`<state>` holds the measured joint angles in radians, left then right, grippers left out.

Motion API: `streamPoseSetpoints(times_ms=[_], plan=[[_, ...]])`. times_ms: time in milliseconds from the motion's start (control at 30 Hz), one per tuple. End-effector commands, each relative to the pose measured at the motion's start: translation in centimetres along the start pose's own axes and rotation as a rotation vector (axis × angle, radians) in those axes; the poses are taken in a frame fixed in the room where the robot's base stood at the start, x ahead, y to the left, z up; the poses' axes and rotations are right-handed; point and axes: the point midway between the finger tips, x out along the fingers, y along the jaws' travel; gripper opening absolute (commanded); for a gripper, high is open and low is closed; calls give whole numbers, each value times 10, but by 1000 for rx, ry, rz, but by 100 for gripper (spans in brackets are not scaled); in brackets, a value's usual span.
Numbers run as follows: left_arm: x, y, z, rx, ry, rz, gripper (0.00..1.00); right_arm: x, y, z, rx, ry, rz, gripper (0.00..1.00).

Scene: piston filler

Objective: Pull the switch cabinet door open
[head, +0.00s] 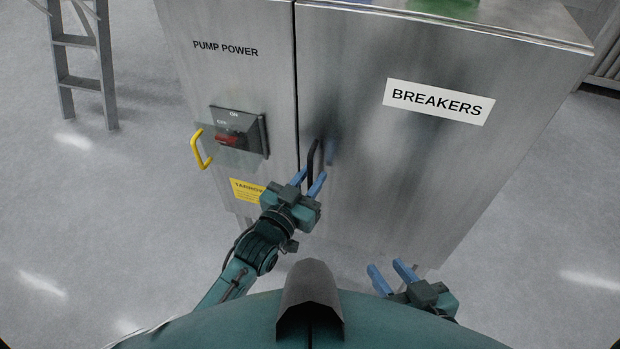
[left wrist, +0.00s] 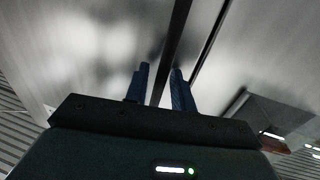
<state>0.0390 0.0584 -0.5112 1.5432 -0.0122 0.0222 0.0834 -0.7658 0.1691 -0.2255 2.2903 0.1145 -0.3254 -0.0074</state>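The switch cabinet door (head: 400,160), a grey metal panel labelled BREAKERS, is shut flush beside the narrow PUMP POWER panel (head: 225,75). Its black vertical bar handle (head: 312,152) is near the door's left edge, beside the seam. My left gripper (head: 311,176) is at the handle's lower part with its blue fingers apart. In the left wrist view the dark handle (left wrist: 177,40) runs between the two fingertips (left wrist: 159,76), with a gap showing on the left finger's side; contact on the right finger is unclear. My right gripper (head: 392,270) is open and empty, low in front of the cabinet.
A rotary switch box with a red knob (head: 227,140) and a yellow hooked handle (head: 201,149) sit on the left panel, left of my left gripper. A stepladder (head: 82,60) stands far left. The floor right of the cabinet is clear.

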Motion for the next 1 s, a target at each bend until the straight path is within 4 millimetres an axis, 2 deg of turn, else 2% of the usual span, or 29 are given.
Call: streamPoseSetpoints(times_ms=[133, 433, 1000], plan=[[0, 0, 0, 0, 0, 0, 24, 0, 0, 1, -1, -3, 0, 36], [0, 0, 0, 0, 0, 0, 0, 0, 0, 2, -2, -5, -1, 36], [-3, -1, 0, -1, -1, -3, 0, 2, -1, -1, -4, 1, -4, 36]])
